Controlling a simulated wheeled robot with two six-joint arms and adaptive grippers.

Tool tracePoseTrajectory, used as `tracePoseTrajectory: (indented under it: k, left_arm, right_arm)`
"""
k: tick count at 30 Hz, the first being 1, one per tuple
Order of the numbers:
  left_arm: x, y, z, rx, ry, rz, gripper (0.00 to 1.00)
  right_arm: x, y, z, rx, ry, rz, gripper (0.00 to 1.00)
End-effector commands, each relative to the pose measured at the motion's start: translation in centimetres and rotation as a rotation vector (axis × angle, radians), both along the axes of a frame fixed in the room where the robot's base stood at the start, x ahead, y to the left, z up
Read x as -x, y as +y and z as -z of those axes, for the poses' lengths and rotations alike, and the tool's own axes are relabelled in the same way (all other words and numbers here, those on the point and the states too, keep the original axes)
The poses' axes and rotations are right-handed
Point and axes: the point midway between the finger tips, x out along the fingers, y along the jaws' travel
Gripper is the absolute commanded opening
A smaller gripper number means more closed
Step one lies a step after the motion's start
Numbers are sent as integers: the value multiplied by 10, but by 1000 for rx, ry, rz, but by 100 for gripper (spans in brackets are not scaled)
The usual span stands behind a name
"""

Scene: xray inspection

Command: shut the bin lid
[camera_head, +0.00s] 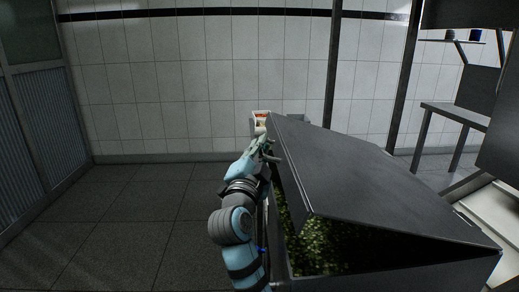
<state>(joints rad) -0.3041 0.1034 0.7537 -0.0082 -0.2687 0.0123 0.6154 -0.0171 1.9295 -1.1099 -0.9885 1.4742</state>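The bin (380,278) is a large dark grey box at the lower right. Its dark grey lid (370,180) is tilted, raised along the left and front, with a gap over the bin's opening. Mottled green contents (315,245) show through the gap.
A small white container (260,120) with red and orange contents is behind the gripper. Dark posts (333,65) stand behind the bin. A grey bench (455,112) is at the far right. The tiled floor (120,220) on the left is clear.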

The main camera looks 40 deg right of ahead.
Motion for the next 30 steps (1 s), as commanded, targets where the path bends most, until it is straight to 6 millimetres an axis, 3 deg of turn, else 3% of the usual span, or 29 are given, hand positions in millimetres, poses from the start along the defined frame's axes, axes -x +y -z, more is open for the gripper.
tracePoseTrajectory:
  k: [1,3,13,17,24,30]
  left_arm:
    - [0,0,0,0,0,0,36]
    - [0,0,0,0,0,0,36]
    - [1,-1,0,1,3,0,36]
    - [1,-1,0,1,2,0,36]
    - [1,-1,0,1,1,0,36]
    - [1,0,0,1,1,0,36]
  right_arm:
    - [0,0,0,0,0,0,21]
    - [-1,0,0,0,0,-1,30]
    - [0,1,-5,1,-3,-1,30]
    - [0,0,-28,0,-8,-1,30]
    - [-1,2,-87,-1,-6,-5,30]
    - [-3,4,-102,-1,-5,-13,30]
